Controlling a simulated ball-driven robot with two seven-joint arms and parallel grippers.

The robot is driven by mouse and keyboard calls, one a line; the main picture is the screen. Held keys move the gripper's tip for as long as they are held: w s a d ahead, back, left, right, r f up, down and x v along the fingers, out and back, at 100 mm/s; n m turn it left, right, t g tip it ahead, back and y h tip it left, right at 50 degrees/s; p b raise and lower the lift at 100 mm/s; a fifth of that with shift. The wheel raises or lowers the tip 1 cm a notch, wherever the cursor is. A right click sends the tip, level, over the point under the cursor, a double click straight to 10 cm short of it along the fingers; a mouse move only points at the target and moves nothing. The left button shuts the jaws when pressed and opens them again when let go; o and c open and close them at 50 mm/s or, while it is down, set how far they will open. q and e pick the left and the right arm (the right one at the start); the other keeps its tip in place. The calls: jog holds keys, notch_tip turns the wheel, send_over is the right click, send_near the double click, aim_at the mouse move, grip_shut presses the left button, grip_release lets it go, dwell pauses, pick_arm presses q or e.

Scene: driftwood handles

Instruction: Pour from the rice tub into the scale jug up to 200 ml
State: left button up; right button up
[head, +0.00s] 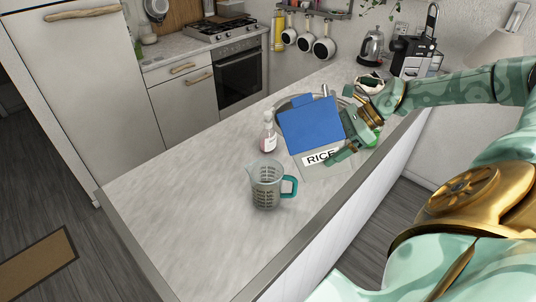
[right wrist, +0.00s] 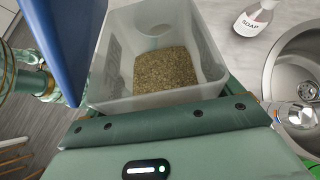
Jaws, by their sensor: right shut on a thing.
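The rice tub (head: 318,172) is a translucent box with a "RICE" label and a raised blue lid (head: 312,125). My right gripper (head: 348,143) is shut on the tub at its right side. In the right wrist view the tub (right wrist: 118,52) is open at the top, with brown grains (right wrist: 166,70) on its bottom and the blue lid (right wrist: 62,40) at the left. The scale jug (head: 266,186), clear with dark markings and a teal handle, stands upright on the counter, in front and left of the tub. Its contents are unclear. My left gripper is not in view.
A soap bottle (head: 268,133) stands left of the tub, behind the jug. A sink (right wrist: 302,75) lies beside the tub in the right wrist view. A kettle (head: 371,46) and coffee machine (head: 413,56) stand at the far end. The counter (head: 180,205) left of the jug is clear.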

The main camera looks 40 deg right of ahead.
jog(key=shift+w+a+r+g+h+p, duration=1.1)
jog(key=shift+a+r+h+p, duration=0.2)
jog(key=shift+p, duration=1.8)
jog(key=shift+f, duration=0.25)
jog(key=shift+w+d+f, duration=0.1)
jog(key=shift+a+h, duration=0.2)
jog(key=shift+h, duration=0.1)
jog(key=shift+d+f, duration=0.1)
jog(key=shift+f, duration=0.1)
jog(key=shift+g+p, duration=0.3)
jog(key=shift+w+f, duration=0.1)
jog(key=shift+w, duration=0.05)
